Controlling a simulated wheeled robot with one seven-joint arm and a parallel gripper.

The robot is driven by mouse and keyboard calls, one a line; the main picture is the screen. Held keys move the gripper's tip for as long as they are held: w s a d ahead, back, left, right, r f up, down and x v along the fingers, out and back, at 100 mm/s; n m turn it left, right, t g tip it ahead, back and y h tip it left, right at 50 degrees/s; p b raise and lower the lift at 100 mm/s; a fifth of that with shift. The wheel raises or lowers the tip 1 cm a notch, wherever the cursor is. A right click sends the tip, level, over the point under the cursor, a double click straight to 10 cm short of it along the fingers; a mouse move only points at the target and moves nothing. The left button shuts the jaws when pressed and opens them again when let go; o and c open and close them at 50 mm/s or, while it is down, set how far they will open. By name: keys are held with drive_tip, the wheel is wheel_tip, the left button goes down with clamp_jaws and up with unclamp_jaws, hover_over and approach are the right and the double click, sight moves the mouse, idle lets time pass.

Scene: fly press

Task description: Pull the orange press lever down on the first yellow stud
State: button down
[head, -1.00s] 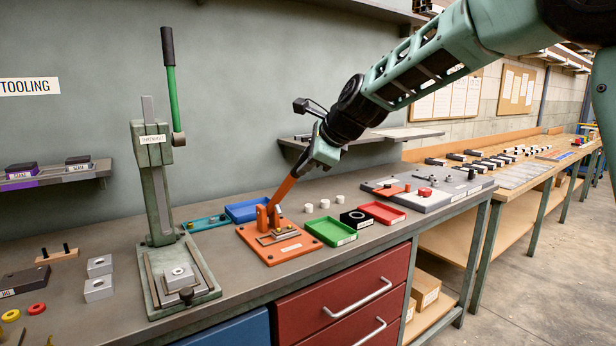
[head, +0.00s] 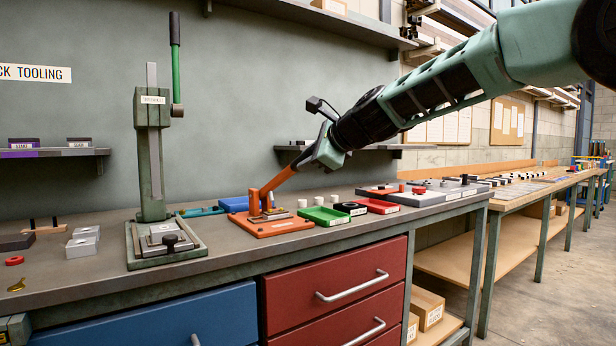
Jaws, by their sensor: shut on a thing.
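The orange press lever (head: 279,181) slants up to the right from the pivot of the orange press (head: 254,202) on the bench. My gripper (head: 308,160) is shut on the upper end of this lever, and its fingers hide the lever's tip. The press stands on a flat orange base plate (head: 285,228) with small metal parts on it. A small pale post shows beside the pivot; I cannot tell whether it is a yellow stud.
A tall green press (head: 151,150) with a green-handled lever stands at left. A wall shelf (head: 372,147) is behind my arm.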

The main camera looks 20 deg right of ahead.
wheel_tip(320, 180, down, 13)
drive_tip(key=s+t+y+b, duration=0.2)
drive_tip(key=t+b, duration=0.2)
drive_tip(key=b, duration=2.9)
drive_tip(key=shift+s+d+r+t+b, duration=0.15)
drive_tip(key=shift+s+d+t+b, duration=0.15)
drive_tip(key=shift+s+d+b, duration=0.1)
drive_tip(key=c, duration=1.2)
unclamp_jaws()
drive_tip(key=shift+o, duration=0.2)
drive_tip(key=v, duration=1.7)
drive_tip(key=shift+s+b, duration=0.2)
drive_tip(key=shift+b, duration=0.2)
